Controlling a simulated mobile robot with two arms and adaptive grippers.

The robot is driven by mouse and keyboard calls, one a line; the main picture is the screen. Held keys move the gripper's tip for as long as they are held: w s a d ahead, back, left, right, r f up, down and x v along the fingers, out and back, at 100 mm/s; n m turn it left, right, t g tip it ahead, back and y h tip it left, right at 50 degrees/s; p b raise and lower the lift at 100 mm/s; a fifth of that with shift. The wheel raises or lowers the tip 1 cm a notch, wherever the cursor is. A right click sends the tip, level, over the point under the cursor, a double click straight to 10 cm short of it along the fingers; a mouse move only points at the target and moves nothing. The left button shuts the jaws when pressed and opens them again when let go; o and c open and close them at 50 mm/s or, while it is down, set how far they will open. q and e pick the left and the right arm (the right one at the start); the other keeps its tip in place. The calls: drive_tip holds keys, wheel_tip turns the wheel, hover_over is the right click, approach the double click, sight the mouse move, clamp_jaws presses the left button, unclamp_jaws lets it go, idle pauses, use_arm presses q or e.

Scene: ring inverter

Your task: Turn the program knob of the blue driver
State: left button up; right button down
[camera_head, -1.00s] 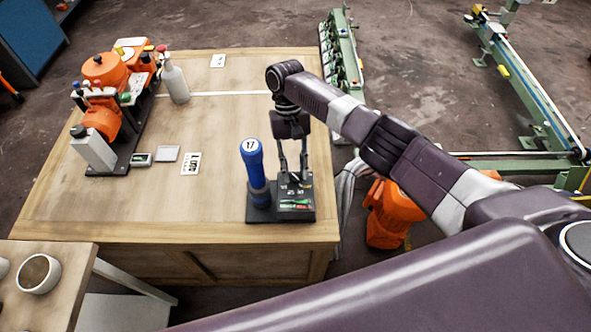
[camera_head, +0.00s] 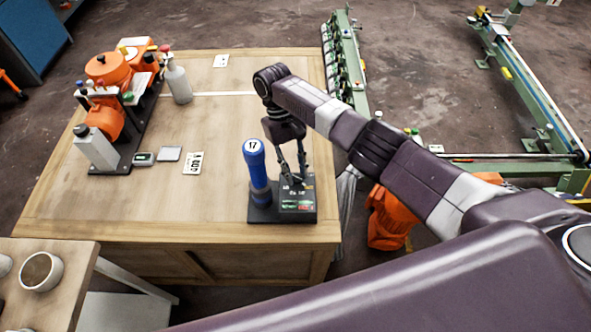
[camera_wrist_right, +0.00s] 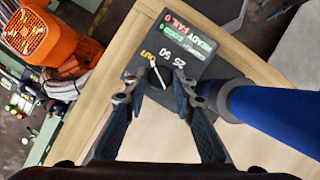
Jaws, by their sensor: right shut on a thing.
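The blue driver (camera_head: 257,172), with a white cap marked 17, stands upright at the left of its black base unit (camera_head: 310,213) near the table's front right corner. In the right wrist view, the driver's blue body (camera_wrist_right: 275,110) is at the right. The unit's dark top (camera_wrist_right: 205,32) there carries READY and FAIL labels and the numbers 25 and 50. The program knob (camera_wrist_right: 154,71) has a white pointer and is partly hidden by the fingers. My right gripper (camera_head: 294,180) is shut on the knob, one finger at each side. My left gripper is not in view.
An orange machine with bottles (camera_head: 105,100) stands at the table's left. A card (camera_head: 192,163) and small flat items lie mid-table. A side table with a cup (camera_head: 41,271) is at lower left. Green conveyor frames (camera_head: 343,65) and an orange unit (camera_head: 390,215) stand right of the table.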

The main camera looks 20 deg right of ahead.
drive_tip(key=c, duration=1.6)
unclamp_jaws()
drive_tip(key=shift+r, duration=0.1)
drive_tip(key=v, duration=1.2)
